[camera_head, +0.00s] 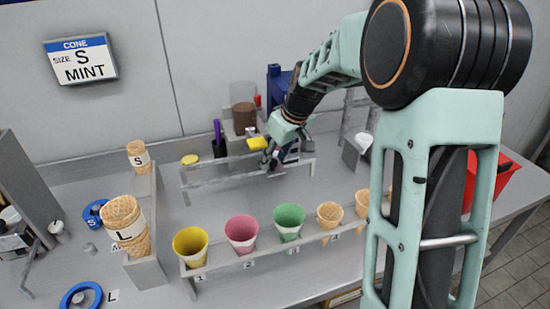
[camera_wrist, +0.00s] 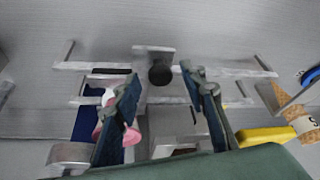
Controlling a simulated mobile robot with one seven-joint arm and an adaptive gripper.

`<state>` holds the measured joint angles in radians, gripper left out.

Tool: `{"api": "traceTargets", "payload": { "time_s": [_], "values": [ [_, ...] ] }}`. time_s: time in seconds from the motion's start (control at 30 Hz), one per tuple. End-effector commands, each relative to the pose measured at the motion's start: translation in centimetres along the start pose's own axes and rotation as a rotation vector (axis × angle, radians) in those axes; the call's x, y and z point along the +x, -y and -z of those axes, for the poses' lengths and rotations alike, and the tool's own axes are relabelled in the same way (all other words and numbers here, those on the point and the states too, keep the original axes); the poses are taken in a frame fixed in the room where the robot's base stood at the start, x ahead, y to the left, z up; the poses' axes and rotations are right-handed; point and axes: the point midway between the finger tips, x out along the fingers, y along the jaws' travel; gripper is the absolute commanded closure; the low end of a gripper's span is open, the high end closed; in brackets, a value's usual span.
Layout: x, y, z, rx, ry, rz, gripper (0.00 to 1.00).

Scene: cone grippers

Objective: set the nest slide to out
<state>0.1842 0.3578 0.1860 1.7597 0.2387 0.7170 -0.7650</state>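My gripper (camera_head: 277,160) hangs over the rail frame (camera_head: 205,181) at the back of the counter. In the wrist view my gripper (camera_wrist: 161,76) is open, its two dark fingers well apart with nothing between the pads. A grey metal piece with a dark round knob or hole (camera_wrist: 160,74) shows between and beyond the fingertips, crossing the pale rails (camera_wrist: 85,67). It may be the nest slide, but I cannot tell for certain, nor read its position. No contact with the fingers is clear. In the head view my gripper and arm hide this spot.
In front stands a rack of yellow (camera_head: 190,246), pink (camera_head: 241,233) and green (camera_head: 288,222) cups and waffle cones (camera_head: 330,214). Stacked cones (camera_head: 126,225) stand left. A wall sign (camera_head: 81,60) reads CONE SIZE S MINT.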

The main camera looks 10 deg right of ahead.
Motion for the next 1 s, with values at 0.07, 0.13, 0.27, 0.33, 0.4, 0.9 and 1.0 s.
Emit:
{"api": "traceTargets", "payload": {
  "time_s": [0.07,0.13,0.27,0.33,0.4,0.9,1.0],
  "values": [
    [0.0,0.0,0.0,0.0,0.0,0.0,0.62],
    [0.0,0.0,0.0,0.0,0.001,0.0,0.62],
    [-0.5,0.0,0.0,0.0,0.0,0.0,0.62],
    [-1.4,-0.1,0.0,0.001,-0.001,-0.001,0.62],
    [-2.6,-0.1,0.0,0.0,-0.002,-0.002,0.62],
    [-11.4,-0.1,0.0,0.0,-0.001,-0.002,0.62],
    [-11.9,0.0,0.0,0.001,0.0,0.0,0.62]
  ]
}}
